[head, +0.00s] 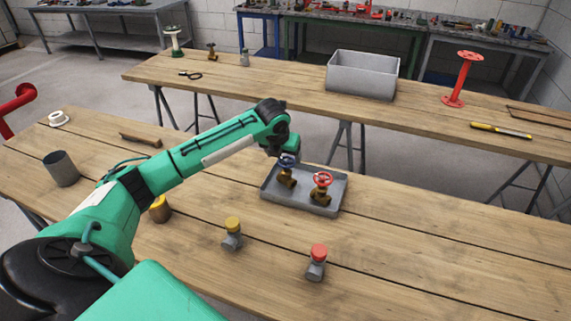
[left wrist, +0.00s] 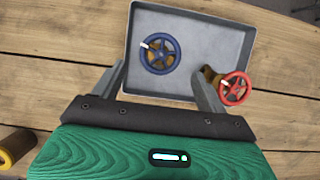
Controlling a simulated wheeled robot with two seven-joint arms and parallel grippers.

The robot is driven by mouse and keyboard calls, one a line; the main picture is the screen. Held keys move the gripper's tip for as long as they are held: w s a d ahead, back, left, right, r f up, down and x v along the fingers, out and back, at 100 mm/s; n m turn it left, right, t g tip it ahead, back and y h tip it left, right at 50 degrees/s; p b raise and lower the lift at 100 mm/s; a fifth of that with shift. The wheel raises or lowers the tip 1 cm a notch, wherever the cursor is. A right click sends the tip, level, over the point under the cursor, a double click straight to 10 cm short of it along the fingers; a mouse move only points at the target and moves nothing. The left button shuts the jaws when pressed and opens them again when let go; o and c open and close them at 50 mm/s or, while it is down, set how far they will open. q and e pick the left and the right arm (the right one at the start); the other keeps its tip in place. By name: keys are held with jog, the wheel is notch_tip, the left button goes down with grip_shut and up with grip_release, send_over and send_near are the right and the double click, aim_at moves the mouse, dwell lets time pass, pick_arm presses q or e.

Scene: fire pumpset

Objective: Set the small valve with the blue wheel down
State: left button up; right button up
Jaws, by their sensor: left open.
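The small valve with the blue wheel (head: 287,174) stands upright in the left part of a shallow grey tray (head: 325,208) on the near table. In the left wrist view its blue wheel (left wrist: 160,54) shows from above, inside the tray (left wrist: 215,20). My left gripper (left wrist: 161,75) is open, its two fingers apart, with the blue wheel beyond and between the fingertips. The fingers do not appear to touch the valve. A brass valve with a red wheel (head: 321,184) stands beside it in the tray; it also shows in the left wrist view (left wrist: 235,88) by the right finger. My right gripper is not in view.
A yellow-capped fitting (head: 232,234) and a red-capped fitting (head: 317,262) stand in front of the tray. A grey cup (head: 61,169) and a white ring (head: 59,118) are at the left. The table right of the tray is clear.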

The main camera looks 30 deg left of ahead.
pick_arm(q)
jog(key=v, duration=0.2)
jog(key=shift+s+r, duration=0.1)
jog(key=shift+r, duration=0.15)
jog(key=shift+r, duration=0.1)
